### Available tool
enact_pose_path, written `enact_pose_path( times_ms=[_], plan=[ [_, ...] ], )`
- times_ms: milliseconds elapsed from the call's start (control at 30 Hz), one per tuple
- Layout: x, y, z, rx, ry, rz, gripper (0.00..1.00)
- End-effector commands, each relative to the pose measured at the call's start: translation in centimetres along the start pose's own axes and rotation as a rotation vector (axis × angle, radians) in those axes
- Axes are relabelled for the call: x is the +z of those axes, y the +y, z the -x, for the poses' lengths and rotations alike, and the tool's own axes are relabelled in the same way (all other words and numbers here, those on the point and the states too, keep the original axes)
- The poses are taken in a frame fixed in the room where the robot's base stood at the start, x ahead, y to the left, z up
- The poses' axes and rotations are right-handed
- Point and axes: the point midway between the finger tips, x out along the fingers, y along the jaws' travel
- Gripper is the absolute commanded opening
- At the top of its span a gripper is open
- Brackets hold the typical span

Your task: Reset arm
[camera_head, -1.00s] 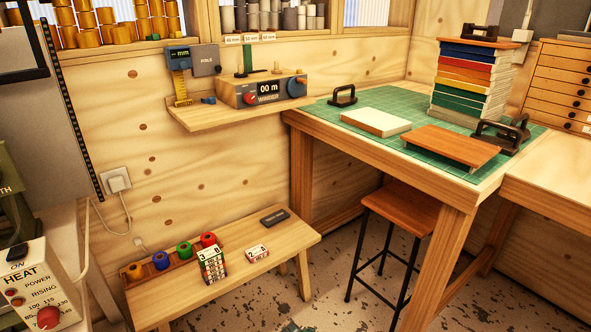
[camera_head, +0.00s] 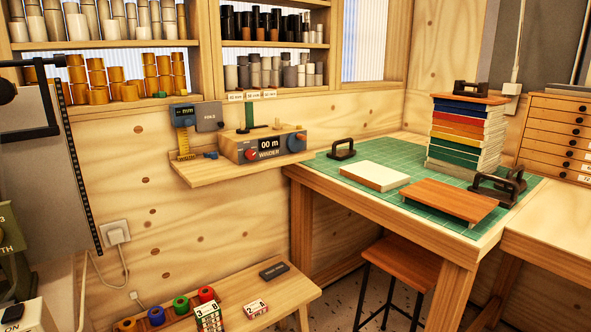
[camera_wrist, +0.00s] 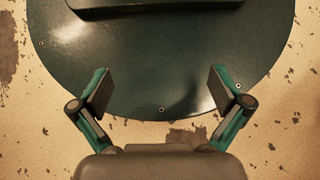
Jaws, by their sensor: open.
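In the wrist view my gripper (camera_wrist: 161,92) is open, with its two dark-padded, green fingers spread wide and nothing between them. It points down over a dark green rounded surface, which is probably my own base, above a speckled floor. My gripper does not show in the head view. Several foil rolls (camera_head: 157,72) in gold stand on a shelf at the upper left of the head view. The winder (camera_head: 264,147) with its "00 m" display sits on a wall shelf.
A workbench with a green cutting mat (camera_head: 335,168) holds a stack of books (camera_head: 466,138), a wooden board (camera_head: 448,199) and dark-handled tools. A stool (camera_head: 400,265) stands beneath it. A low bench (camera_head: 285,297) carries coloured spools (camera_head: 181,305) and small boxes.

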Motion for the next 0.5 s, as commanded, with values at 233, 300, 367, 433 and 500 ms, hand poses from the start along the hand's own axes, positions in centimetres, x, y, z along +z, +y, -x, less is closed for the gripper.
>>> enact_pose_path(
  times_ms=[233, 300, 367, 433, 500],
  plan=[
    [3.2, 0.0, 4.3, 0.002, 0.070, 0.003, 1.00],
    [4.1, 0.0, 5.6, 0.003, 0.095, 0.003, 1.00],
    [5.0, 0.0, 6.9, 0.003, 0.119, 0.004, 1.00],
    [5.9, 0.0, 8.4, 0.003, 0.148, 0.004, 1.00],
    [6.7, 0.0, 9.7, 0.004, 0.176, 0.004, 1.00]
  ],
)
